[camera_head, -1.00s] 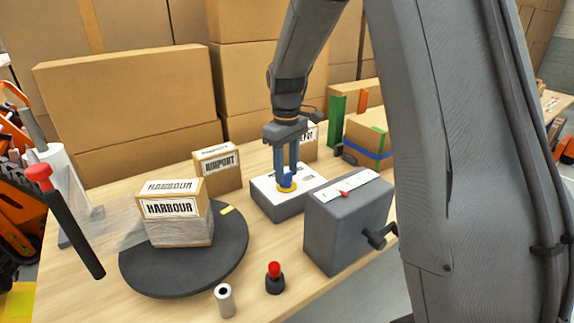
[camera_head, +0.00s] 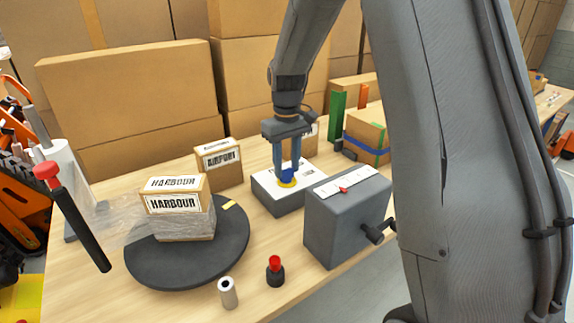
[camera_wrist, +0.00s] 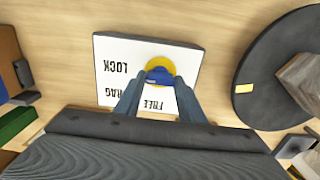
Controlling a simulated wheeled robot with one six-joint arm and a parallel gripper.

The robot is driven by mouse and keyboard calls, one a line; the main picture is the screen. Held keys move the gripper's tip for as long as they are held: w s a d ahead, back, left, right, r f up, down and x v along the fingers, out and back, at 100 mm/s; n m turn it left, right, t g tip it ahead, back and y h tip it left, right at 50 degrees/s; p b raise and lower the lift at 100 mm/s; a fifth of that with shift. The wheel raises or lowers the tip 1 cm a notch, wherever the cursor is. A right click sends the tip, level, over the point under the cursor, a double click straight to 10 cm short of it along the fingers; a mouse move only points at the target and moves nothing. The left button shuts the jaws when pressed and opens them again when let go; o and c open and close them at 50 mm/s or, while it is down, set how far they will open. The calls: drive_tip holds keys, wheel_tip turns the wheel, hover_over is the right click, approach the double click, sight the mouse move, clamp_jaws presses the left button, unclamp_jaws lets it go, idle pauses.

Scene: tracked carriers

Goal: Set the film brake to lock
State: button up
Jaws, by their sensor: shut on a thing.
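The film brake is a grey box with a white top plate (camera_head: 268,183), and on it a yellow disc carries a blue knob (camera_head: 289,174). In the wrist view the knob (camera_wrist: 160,76) sits on the yellow disc (camera_wrist: 158,61), with the words LOCK, DRAG and FREE printed upside down around it. DRAG is partly hidden by my finger. My gripper (camera_head: 288,172) points down from above and is shut on the blue knob; it also shows in the wrist view (camera_wrist: 159,82). Which word the knob points at I cannot tell.
A black turntable (camera_head: 180,272) bears a film-wrapped HARBOUR carton (camera_head: 172,204). A grey box with a crank (camera_head: 340,230) stands close at the right. A red button (camera_head: 275,268) and a small roll (camera_head: 228,293) are in front.

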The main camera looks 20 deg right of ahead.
sight(287, 169)
drive_tip(key=o, duration=1)
drive_tip(key=shift+o, duration=0.2)
drive_tip(key=shift+r, duration=0.1)
wheel_tip(287, 169, up, 8)
drive_tip(key=shift+f+b, duration=0.15)
drive_tip(key=shift+b, duration=0.5)
